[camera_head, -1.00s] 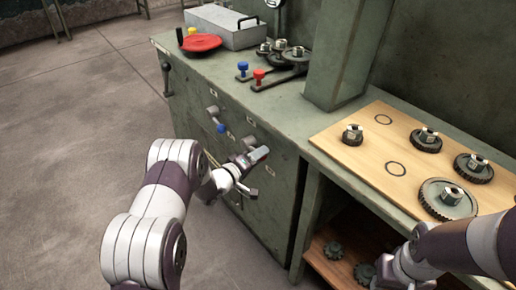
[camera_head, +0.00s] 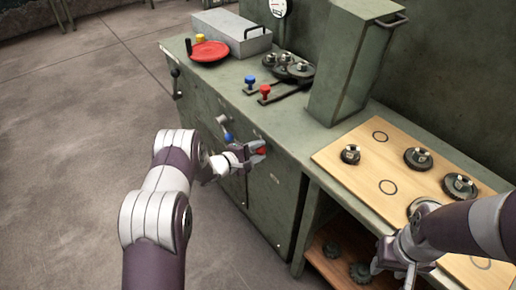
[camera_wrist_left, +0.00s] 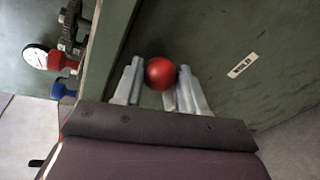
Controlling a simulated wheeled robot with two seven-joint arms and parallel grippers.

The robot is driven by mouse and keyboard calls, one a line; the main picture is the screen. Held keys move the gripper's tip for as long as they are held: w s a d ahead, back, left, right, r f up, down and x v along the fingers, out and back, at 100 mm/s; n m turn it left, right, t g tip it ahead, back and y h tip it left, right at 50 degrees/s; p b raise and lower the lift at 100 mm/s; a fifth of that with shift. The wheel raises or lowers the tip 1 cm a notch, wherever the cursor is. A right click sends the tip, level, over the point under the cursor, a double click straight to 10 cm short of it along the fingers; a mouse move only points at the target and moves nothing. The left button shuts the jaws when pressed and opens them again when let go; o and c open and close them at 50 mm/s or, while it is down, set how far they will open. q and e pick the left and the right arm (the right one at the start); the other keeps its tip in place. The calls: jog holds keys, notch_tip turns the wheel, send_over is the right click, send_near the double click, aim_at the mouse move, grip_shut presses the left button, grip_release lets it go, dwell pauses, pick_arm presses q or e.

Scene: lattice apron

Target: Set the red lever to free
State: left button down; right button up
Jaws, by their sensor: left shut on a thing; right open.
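The red lever's round knob (camera_wrist_left: 160,73) sits between the fingers of my left gripper (camera_wrist_left: 158,86) in the left wrist view. In the head view the left gripper (camera_head: 257,154) is at the cabinet's front face, shut on the red knob (camera_head: 261,151), and hides most of the lever's arm. A small plate (camera_wrist_left: 242,66) that appears to read HOLD is on the panel to the right of the knob in the wrist view. I see no label reading free. My right gripper (camera_head: 396,268) is open and empty before the lower shelf.
A blue-knobbed lever (camera_head: 228,137) is just left of my left gripper. On the cabinet top stand a red handwheel (camera_head: 209,51), a metal box (camera_head: 231,32), and blue (camera_head: 249,81) and red (camera_head: 265,90) knobs. A wooden board (camera_head: 340,165) with several gears lies right.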

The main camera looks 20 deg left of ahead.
pick_arm(q)
jog(key=shift+w+a+r, duration=0.25)
jog(key=shift+a+r, duration=0.1)
jog(key=c, duration=0.6)
grip_release()
jog(key=shift+n, duration=0.3)
jog(key=shift+c, duration=0.2)
jog(key=shift+a+f, duration=0.1)
jog(key=shift+f, duration=0.15)
jog(key=shift+s, duration=0.1)
jog(key=p+v, duration=0.2)
jog(key=v, duration=1)
jog(key=shift+s+a, duration=0.2)
jog(key=shift+s, duration=0.05)
jog(key=shift+r, duration=0.1)
